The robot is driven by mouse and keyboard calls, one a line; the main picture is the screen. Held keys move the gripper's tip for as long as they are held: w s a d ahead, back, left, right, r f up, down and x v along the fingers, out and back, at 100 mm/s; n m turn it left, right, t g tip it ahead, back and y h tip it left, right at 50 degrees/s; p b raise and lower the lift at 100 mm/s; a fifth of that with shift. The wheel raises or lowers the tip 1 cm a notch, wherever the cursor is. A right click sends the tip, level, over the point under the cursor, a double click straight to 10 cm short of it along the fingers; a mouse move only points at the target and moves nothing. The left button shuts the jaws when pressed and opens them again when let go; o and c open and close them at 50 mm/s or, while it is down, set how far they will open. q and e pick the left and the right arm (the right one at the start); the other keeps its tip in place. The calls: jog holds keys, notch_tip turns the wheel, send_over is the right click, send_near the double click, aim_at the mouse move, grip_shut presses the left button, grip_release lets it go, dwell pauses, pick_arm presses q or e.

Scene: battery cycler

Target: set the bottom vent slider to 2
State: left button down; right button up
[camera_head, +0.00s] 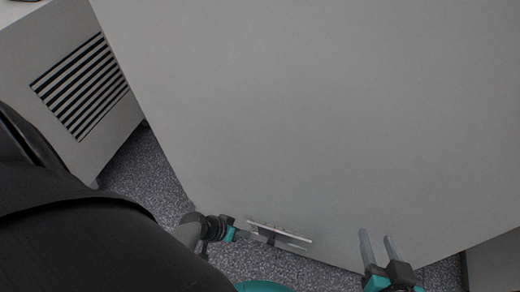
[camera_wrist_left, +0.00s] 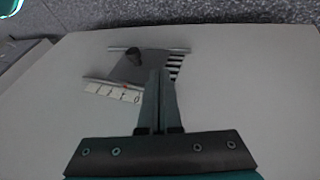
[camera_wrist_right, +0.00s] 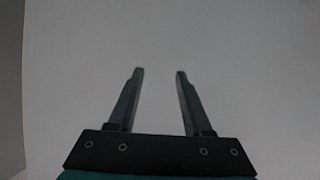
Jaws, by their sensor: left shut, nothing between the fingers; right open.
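The bottom vent slider shows in the left wrist view as a grey plate (camera_wrist_left: 130,70) between two rails, with a dark round knob (camera_wrist_left: 133,55) on it. Dark vent slots (camera_wrist_left: 175,66) are open to the right of the plate. My right gripper (camera_wrist_right: 160,72) is open and empty before the panel.
A large plain grey cabinet panel (camera_head: 300,110) fills most of the head view, with the vent rail (camera_head: 285,233) near its lower edge. Another cabinet with a slotted grille (camera_head: 82,85) stands at the left. Speckled floor (camera_head: 148,175) shows between and below them.

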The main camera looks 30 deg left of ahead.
aim_at(271, 242)
pick_arm(q)
jog(key=w+d+f+b, duration=0.2)
jog(key=d+f, duration=0.1)
jog(key=d, duration=0.1)
jog(key=shift+d+f+b, duration=0.25)
jog(key=shift+d+b, duration=0.1)
jog(key=shift+b, duration=0.05)
pick_arm(e)
jog(key=shift+s+a+r+m+t+y, duration=0.15)
jog(key=shift+a+r+t+y, duration=0.3)
jog(key=shift+a+t, duration=0.35)
jog(key=shift+s+a+r+m+t+y, duration=0.1)
jog(key=shift+a+r+t+y, duration=0.35)
jog(key=shift+t, duration=0.55)
jog(key=shift+s+a+r+m+t+y, duration=0.15)
jog(key=shift+a+r+t+y, duration=0.15)
jog(key=shift+a+r+t, duration=0.5)
pick_arm(q)
jog(key=shift+w, duration=0.1)
pick_arm(e)
jog(key=shift+d+f, duration=0.15)
jog(key=shift+f, duration=0.05)
